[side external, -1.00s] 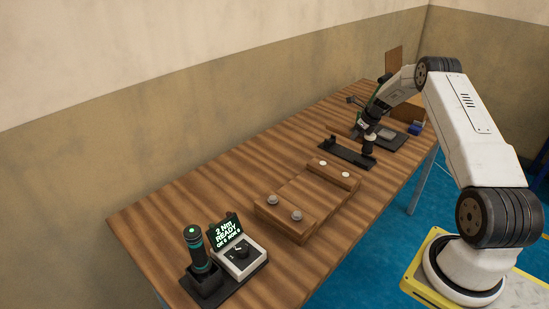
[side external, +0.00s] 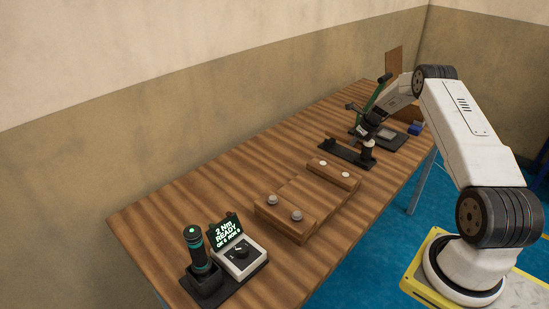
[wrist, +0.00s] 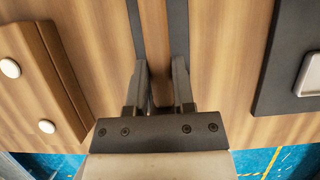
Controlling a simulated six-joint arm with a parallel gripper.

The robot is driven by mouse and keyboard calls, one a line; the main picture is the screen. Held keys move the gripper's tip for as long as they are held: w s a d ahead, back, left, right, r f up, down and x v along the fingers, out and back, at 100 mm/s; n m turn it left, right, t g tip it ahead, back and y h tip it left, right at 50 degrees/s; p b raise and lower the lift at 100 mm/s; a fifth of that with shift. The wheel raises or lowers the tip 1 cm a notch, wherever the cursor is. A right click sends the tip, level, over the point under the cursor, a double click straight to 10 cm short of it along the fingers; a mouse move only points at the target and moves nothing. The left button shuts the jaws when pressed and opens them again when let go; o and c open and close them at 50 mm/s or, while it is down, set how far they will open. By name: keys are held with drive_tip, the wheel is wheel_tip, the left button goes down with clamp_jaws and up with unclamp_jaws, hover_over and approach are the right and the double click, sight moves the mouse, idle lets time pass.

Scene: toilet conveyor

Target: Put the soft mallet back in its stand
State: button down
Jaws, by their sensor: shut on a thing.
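My gripper (side external: 368,134) is over the near right end of the dark stand (side external: 343,152), on the table's far half. It is shut on what I take to be the soft mallet (side external: 369,144), a small pale piece just under the fingers. Most of the mallet is hidden by the gripper, and I cannot tell whether it touches the stand. In the wrist view my gripper (wrist: 160,66) has a finger on either side of a narrow brown strip. Two dark rails of the stand (wrist: 178,30) run away beyond the fingertips.
A wooden fixture with pale round pads (side external: 333,172) lies nearer the camera. A dark base with a grey plate (side external: 389,134) and a green lever (side external: 371,99) are behind my gripper. A cordless driver (side external: 196,250) and a display box (side external: 240,258) stand at the front left.

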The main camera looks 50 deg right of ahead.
drive_tip(key=shift+f, duration=0.7)
drive_tip(key=shift+c, duration=2.3)
unclamp_jaws()
drive_tip(key=shift+o, duration=0.4)
drive_tip(key=shift+f, duration=0.1)
drive_tip(key=shift+v, duration=4)
drive_tip(key=shift+w, duration=0.1)
